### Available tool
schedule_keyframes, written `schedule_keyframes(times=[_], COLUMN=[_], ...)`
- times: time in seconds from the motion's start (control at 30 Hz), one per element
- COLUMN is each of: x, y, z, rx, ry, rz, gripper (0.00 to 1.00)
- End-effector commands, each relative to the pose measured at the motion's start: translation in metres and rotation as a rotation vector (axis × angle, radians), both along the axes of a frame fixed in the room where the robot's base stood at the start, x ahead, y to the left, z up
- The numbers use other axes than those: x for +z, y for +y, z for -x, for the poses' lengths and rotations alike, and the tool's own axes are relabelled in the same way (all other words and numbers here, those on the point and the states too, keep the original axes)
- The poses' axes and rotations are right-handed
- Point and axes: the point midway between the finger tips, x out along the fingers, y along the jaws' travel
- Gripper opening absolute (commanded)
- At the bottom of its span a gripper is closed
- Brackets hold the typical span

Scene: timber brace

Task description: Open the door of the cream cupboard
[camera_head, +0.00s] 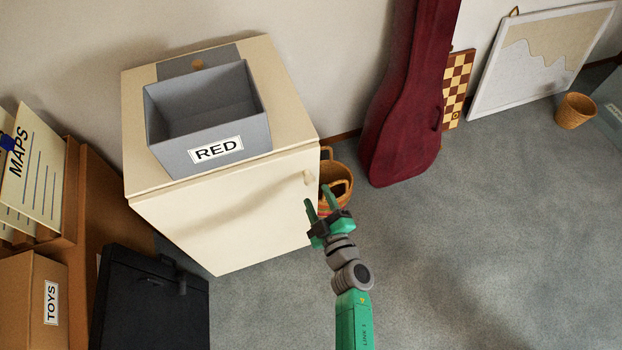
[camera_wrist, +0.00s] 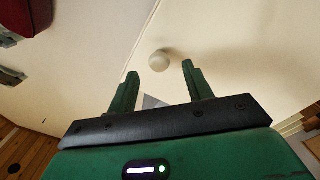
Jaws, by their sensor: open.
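The cream cupboard (camera_head: 150,120) stands against the wall at the left of the head view. Its door (camera_head: 225,215) is the front face and looks closed, lying flush under the top. A small round cream knob (camera_head: 308,177) sits near the door's upper right corner. My gripper (camera_head: 317,195) is open and empty just in front of the knob, near the right edge of the door. In the wrist view the knob (camera_wrist: 160,60) shows between and beyond the two green fingertips (camera_wrist: 160,68). I see no contact with it.
A grey box marked RED (camera_head: 205,115) stands on the cupboard. A wicker basket (camera_head: 338,180) is on the floor close beside the cupboard's right side. A dark red instrument case (camera_head: 405,110) leans on the wall. A black case (camera_head: 150,300) stands at front left.

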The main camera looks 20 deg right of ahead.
Motion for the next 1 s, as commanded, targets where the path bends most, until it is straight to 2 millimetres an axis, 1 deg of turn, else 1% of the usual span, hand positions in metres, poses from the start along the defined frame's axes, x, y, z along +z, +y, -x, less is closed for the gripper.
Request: schedule_keyframes(times=[0.03, 0.1, 0.2, 0.3, 0.4, 0.6, 0.63, 0.77, 0.8, 0.87, 0.9, 1.0], x=[-0.003, -0.003, -0.003, -0.001, 0.0, 0.001, 0.001, 0.001, 0.001, 0.001, 0.001, 0.001], y=[0.0, -0.001, -0.002, -0.002, -0.003, -0.003, -0.003, -0.003, -0.003, -0.003, -0.003, -0.002], z=[-0.012, -0.025, -0.041, -0.052, -0.056, -0.056, -0.056, -0.056, -0.056, -0.056, -0.056, -0.056], rx=[0.001, 0.001, -0.001, 0.0, 0.0, 0.0, 0.0, 0.0, 0.0, 0.0, 0.0, 0.0], ry=[-0.004, -0.004, -0.004, -0.003, -0.003, -0.003, -0.003, -0.003, -0.003, -0.003, -0.003, -0.003], rz=[0.001, 0.0, -0.001, 0.0, 0.0, 0.0, 0.0, 0.0, 0.0, 0.0, 0.0, 0.0], gripper=[0.51, 0.51, 0.51, 0.51, 0.51, 0.51, 0.49, 0.23, 0.15, 0.04, 0.0, 0.0])
